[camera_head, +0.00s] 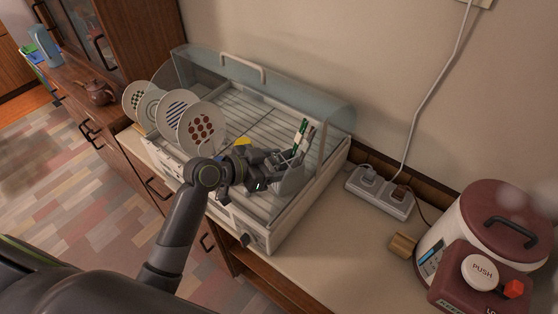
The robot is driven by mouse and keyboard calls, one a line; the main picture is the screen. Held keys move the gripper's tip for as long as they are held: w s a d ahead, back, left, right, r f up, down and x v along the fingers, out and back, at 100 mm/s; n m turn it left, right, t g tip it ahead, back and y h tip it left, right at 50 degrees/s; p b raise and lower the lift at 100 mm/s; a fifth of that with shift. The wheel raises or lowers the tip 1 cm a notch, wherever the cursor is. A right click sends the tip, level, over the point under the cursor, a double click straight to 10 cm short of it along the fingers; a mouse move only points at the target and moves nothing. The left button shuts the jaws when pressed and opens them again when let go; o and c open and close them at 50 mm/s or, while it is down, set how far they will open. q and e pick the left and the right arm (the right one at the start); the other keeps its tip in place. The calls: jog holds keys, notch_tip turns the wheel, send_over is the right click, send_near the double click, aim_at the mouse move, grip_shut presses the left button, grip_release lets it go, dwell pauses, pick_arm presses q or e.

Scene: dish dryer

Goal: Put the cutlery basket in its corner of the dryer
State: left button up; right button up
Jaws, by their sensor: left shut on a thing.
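The dish dryer (322,192) stands on the counter with its clear lid (300,97) raised at the back. A grey cutlery basket (290,181) is at the dryer's right front corner, with green and white-handled cutlery (301,135) standing up in it. My left gripper (284,160) reaches in from the left over the dryer's front and is shut on the basket. The gripper hides part of the basket, and I cannot tell whether its bottom touches the rack. My right gripper is not in view.
Several patterned plates (201,128) stand along the dryer's left side. A yellow item (242,142) shows behind my wrist. A power strip (379,194) and a red-lidded cooker (480,240) are to the right. The counter (325,250) before the power strip is clear.

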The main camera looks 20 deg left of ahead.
pick_arm(q)
jog(key=shift+w+d+f, duration=0.1)
jog(key=shift+w+d, duration=0.05)
jog(key=shift+f, duration=0.2)
jog(key=o, duration=1.1)
jog(key=shift+r, duration=0.15)
jog(key=shift+r, duration=0.15)
jog(key=shift+b+v, duration=1.15)
jog(key=shift+v, duration=4.9)
